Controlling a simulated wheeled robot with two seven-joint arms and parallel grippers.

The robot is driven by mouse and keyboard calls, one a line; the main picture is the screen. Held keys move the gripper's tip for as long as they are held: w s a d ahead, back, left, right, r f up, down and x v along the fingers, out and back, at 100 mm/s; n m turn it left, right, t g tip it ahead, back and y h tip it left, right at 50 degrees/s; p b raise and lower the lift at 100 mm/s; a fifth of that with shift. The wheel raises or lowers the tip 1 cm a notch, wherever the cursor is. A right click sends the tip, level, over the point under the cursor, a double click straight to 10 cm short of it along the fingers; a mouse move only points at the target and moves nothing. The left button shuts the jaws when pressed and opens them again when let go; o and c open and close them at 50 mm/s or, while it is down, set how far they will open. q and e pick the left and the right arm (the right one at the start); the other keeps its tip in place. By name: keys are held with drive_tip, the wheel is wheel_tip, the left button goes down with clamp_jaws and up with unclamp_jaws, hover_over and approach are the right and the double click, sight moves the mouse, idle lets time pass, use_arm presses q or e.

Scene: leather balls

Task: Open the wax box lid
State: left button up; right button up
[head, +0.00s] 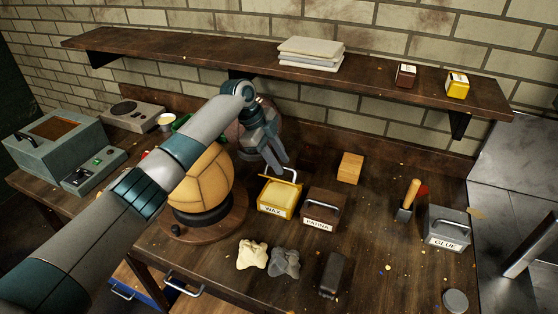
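The yellow wax box (279,198) stands on the workbench, right of the large tan leather ball (201,178). Its label faces the front and a pale yellow inside shows at the top. The lid (281,177) appears raised, its thin yellow edge standing at the back of the box. My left gripper (285,167) points down just behind the box, with its fingertips close to the raised lid. I cannot tell whether they touch it or how far apart they are. My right gripper is not in view.
The brown patina box (318,211) stands close to the right of the wax box. Cloths (252,254) and a dark block (333,274) lie in front. A wooden block (351,168), a wood-handled tool (409,200) and the glue box (446,230) are farther right. A shelf (210,58) runs above.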

use_arm(q)
drive_tip(key=shift+s+a+r, duration=0.15)
drive_tip(key=shift+a+r, duration=0.05)
drive_tip(key=shift+r, duration=0.15)
drive_tip(key=shift+a+r, duration=0.1)
drive_tip(key=shift+r, duration=0.15)
drive_tip(key=shift+a+r+b, duration=0.2)
drive_tip(key=shift+r+b, duration=0.15)
drive_tip(key=shift+b, duration=0.05)
drive_tip(key=b+v, duration=0.4)
drive_tip(key=v, duration=1.1)
drive_tip(key=shift+w, duration=0.25)
